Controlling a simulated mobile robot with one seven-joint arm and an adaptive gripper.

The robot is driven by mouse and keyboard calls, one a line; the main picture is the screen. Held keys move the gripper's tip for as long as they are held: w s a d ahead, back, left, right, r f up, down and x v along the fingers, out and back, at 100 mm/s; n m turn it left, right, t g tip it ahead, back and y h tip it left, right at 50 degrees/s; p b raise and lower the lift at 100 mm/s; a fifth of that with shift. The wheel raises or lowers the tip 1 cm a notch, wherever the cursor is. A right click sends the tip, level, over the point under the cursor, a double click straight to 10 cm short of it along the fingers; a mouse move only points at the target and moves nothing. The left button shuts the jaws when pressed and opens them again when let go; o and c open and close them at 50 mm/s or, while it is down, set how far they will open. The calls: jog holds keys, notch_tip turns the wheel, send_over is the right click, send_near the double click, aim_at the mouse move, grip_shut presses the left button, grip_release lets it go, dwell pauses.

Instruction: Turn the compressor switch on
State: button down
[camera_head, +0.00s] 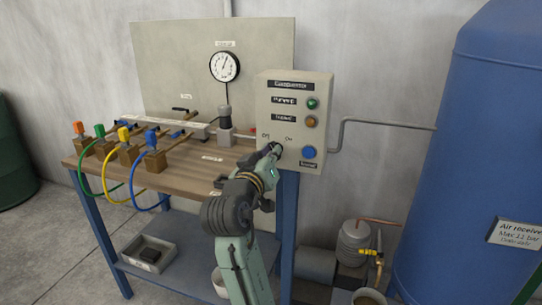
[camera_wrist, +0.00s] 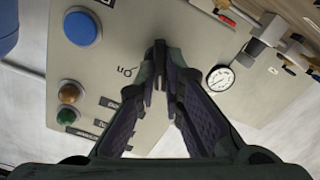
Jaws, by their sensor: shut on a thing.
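The compressor control box (camera_head: 293,88) is a beige panel at the right end of the bench. The compressor switch is a small dark knob low on its face, between the "Off" label on the left and the "On" label (camera_head: 289,139) on the right. My gripper (camera_head: 275,150) is at the switch, with its fingers closed on it. In the wrist view the fingertips of my gripper (camera_wrist: 160,70) meet at the panel (camera_wrist: 110,45) beside the "On" label (camera_wrist: 126,70). The fingers hide most of the switch, so its angle cannot be told.
A blue button (camera_head: 309,153) sits right of the switch, with amber (camera_head: 310,122) and green (camera_head: 313,103) lights above. The gauge (camera_head: 225,67) is on the backboard. Coloured valves and hoses (camera_head: 152,160) lie along the bench. A blue air receiver (camera_head: 470,140) stands at right.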

jog(key=m+b, duration=0.2)
jog(key=m, duration=0.5)
jog(key=m+b, duration=0.3)
jog(key=m, duration=0.3)
jog(key=shift+d+f+m, duration=0.1)
jog(key=shift+d+m, duration=0.1)
jog(key=shift+m, duration=0.2)
dwell(0.4)
jog(key=c, duration=1.7)
grip_release()
jog(key=shift+s, duration=0.1)
